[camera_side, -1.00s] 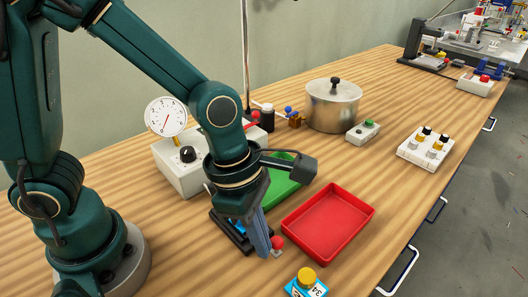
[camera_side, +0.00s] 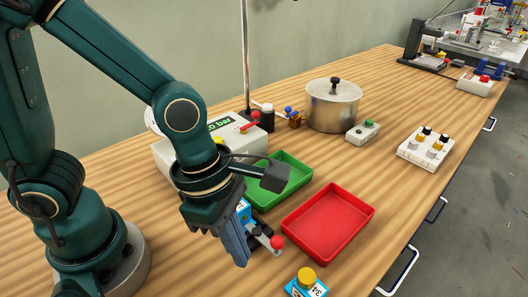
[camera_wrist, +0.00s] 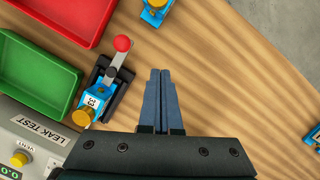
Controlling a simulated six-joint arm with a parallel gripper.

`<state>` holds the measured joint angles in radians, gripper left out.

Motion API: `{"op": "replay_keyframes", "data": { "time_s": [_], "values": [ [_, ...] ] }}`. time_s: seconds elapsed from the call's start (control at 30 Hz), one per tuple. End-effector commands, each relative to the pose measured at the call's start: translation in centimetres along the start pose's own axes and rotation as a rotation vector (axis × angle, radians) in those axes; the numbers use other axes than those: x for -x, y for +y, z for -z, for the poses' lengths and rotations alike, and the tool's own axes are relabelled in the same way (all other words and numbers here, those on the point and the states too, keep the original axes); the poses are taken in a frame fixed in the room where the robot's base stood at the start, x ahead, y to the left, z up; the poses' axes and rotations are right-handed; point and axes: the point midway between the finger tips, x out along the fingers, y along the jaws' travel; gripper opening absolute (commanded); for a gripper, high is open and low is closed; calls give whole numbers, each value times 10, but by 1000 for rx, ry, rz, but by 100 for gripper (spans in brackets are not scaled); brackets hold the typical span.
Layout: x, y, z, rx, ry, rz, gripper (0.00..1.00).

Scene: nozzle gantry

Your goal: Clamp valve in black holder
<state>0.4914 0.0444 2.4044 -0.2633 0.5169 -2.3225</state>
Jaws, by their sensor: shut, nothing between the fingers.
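The black holder (camera_wrist: 122,84) has a blue valve (camera_wrist: 97,98) with a gold knob and a white label seated in it. A grey metal clamp lever with a red ball (camera_wrist: 122,43) reaches out from the holder's far end in the wrist view. In the side view the valve (camera_side: 243,210) is partly hidden behind my gripper, and the red ball (camera_side: 277,242) shows to its right. My gripper (camera_wrist: 160,72) is shut and empty, to the right of the holder in the wrist view and apart from it. In the side view my gripper (camera_side: 237,258) points down in front of the holder.
A red tray (camera_side: 365,206) and a green tray (camera_side: 302,166) lie close to the holder. Another blue valve (camera_side: 305,283) with a yellow knob stands near the front. The leak test box (camera_side: 165,155) stands behind. A pot (camera_side: 333,108) is farther back.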

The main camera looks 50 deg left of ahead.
Motion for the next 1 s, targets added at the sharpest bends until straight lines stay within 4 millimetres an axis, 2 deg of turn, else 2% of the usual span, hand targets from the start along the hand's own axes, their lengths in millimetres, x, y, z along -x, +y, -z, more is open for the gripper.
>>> {"op": "replay_keyframes", "data": {
  "time_s": [0.3, 0.5, 0.7, 1.0],
  "values": [
    [58, -11, -5, -2, -8, -5, 0],
    [86, -16, -7, -1, -5, -3, 0],
    [98, -19, -7, 1, -1, -1, 0],
    [99, -19, -7, 1, 0, 0, 0]
  ]
}}
